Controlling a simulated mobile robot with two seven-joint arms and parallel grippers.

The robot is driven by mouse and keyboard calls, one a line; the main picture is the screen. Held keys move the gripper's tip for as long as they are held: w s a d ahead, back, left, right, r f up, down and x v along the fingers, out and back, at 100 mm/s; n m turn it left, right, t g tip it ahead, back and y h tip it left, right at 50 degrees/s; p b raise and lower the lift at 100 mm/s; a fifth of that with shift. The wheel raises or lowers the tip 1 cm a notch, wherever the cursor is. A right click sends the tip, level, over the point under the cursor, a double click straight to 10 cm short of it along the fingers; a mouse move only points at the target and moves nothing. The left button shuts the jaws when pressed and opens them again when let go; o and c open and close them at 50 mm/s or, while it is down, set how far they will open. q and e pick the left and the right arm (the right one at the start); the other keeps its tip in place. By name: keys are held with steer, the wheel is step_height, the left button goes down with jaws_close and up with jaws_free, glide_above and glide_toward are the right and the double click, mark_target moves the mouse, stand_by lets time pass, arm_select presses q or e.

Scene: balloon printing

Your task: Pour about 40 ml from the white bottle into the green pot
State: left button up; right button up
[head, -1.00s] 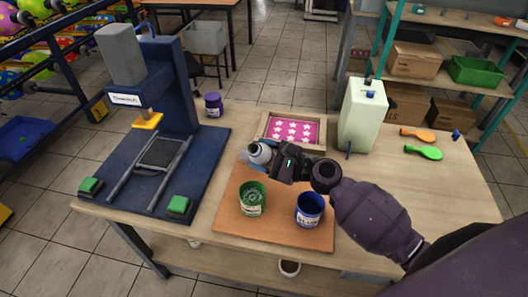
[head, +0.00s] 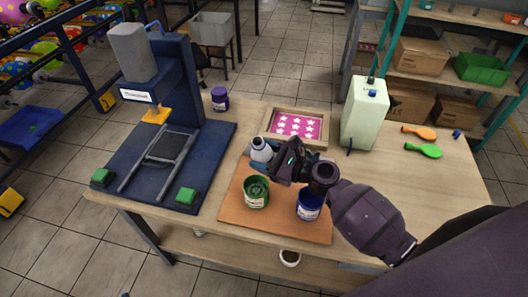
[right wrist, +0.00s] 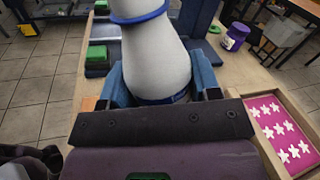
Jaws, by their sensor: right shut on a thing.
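The white bottle (head: 262,150) is held by my right gripper (head: 270,158), above and just behind the green pot. In the right wrist view the bottle (right wrist: 158,55) fills the middle, with a blue ring around it and the blue fingers (right wrist: 160,85) on both sides. In the head view it looks close to upright. The green pot (head: 256,193) stands open on the brown board (head: 240,213); what is in it is hard to tell. No flow shows from the bottle. My left gripper is not in view.
A blue pot (head: 310,206) stands right of the green pot, under my right arm. The press (head: 165,150) is at left, a purple jar (head: 220,99) behind it.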

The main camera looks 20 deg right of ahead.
steer(key=m+p, duration=0.1)
steer(key=s+a+r+m+p, duration=0.1)
steer(key=p, duration=0.1)
steer(key=shift+r, duration=0.2)
steer(key=shift+s+a+r+m+p, duration=0.15)
steer(key=shift+a+m+p, duration=0.1)
steer(key=shift+m+p, duration=0.5)
steer(key=shift+s+a+p, duration=0.1)
steer(key=shift+p, duration=0.2)
